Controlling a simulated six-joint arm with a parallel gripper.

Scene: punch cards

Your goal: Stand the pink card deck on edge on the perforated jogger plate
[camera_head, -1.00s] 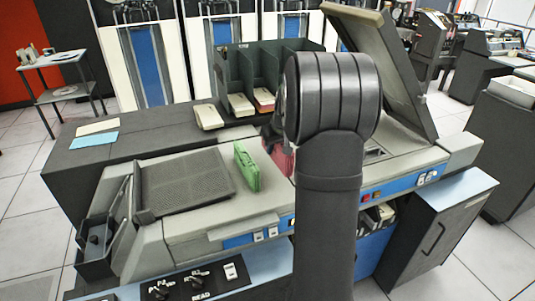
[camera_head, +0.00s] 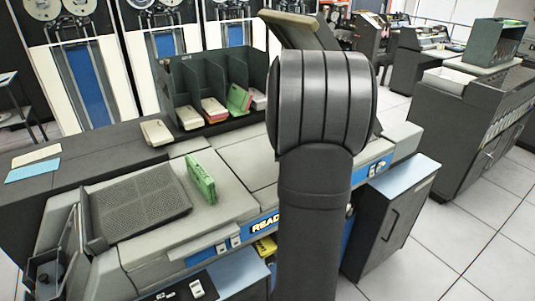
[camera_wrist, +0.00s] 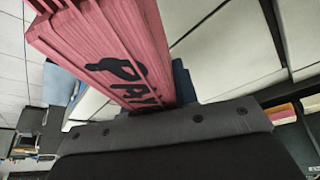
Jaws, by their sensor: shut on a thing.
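The pink card deck (camera_wrist: 105,50), with dark lettering on its face, shows large in the wrist view. My gripper (camera_wrist: 180,95) is shut on it and holds it slanted; a blue part of the gripper shows beside the deck. In the head view my arm hides both the gripper and the pink deck. The perforated jogger plate (camera_head: 135,205) is a dark sloped panel with a raised left edge, at the left of the grey machine top. No deck lies on it.
A green card deck (camera_head: 200,178) stands on edge on the grey top, right of the plate. A dark green rack (camera_head: 185,80) behind holds several decks. A cream deck (camera_head: 156,132) lies left of the rack. A raised lid (camera_head: 305,35) stands behind my arm.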

